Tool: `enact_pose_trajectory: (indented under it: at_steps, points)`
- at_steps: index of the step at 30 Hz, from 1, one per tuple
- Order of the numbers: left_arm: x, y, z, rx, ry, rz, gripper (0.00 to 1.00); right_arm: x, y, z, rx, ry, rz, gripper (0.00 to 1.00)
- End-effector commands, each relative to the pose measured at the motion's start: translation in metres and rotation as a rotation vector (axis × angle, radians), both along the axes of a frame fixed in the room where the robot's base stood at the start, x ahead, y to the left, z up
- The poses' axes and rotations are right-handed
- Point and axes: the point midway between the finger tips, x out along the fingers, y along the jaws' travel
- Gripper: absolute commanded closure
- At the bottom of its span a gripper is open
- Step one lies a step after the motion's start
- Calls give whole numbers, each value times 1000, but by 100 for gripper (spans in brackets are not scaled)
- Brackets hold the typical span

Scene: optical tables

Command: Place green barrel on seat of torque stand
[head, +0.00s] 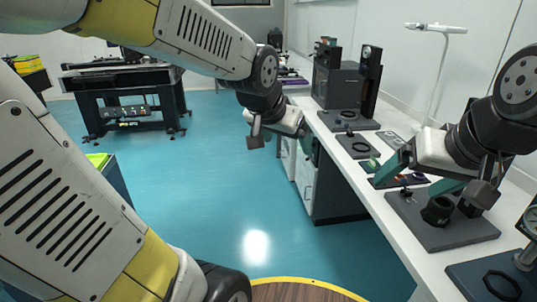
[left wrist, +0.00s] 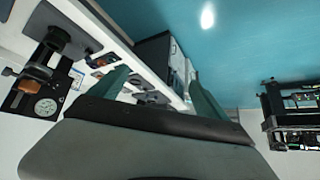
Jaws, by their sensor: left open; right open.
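A dark green, hollow-topped barrel-like piece (head: 437,211) sits upright on a dark grey base plate (head: 455,236) on the right bench. I cannot tell whether that plate belongs to the torque stand. My right gripper (head: 420,177) is open, its teal fingers spread above and behind the piece, with nothing clearly held. A stand with a round dial (head: 533,222) is cut off at the right edge; a black ring seat (head: 502,285) lies on its base. My left gripper (head: 302,130) is open and empty over the aisle; its fingers also show in the left wrist view (left wrist: 160,90).
The white bench (head: 385,207) runs along the right. A small tray with coloured parts (head: 400,181) and a smaller green item (head: 374,163) lie beyond the plate. More dark stands (head: 370,85) are further back. The blue floor (head: 230,190) in the middle is clear.

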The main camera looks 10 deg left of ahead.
Motion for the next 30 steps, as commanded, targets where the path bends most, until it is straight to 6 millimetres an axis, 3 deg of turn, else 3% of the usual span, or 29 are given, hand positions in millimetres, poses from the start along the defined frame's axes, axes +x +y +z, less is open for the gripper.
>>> enact_pose_trajectory:
  at_steps: [3, 6, 10, 14, 30]
  points:
    - [-54, 25, 11, -67, 57, 103, 13, 0, 0, 0, 0, 0, 0, 13]
    - [-88, 33, 12, -120, 103, 151, 13, 0, 0, 0, 0, 0, 0, 13]
    - [-114, 36, 12, -164, 139, 180, 13, 0, 0, 0, 0, 0, 0, 13]
    - [-122, 36, 11, -177, 153, 187, 13, 0, 0, 0, 0, 0, 0, 13]
    - [-121, 36, 12, -175, 152, 185, 13, 0, 0, 0, 0, 0, 0, 13]
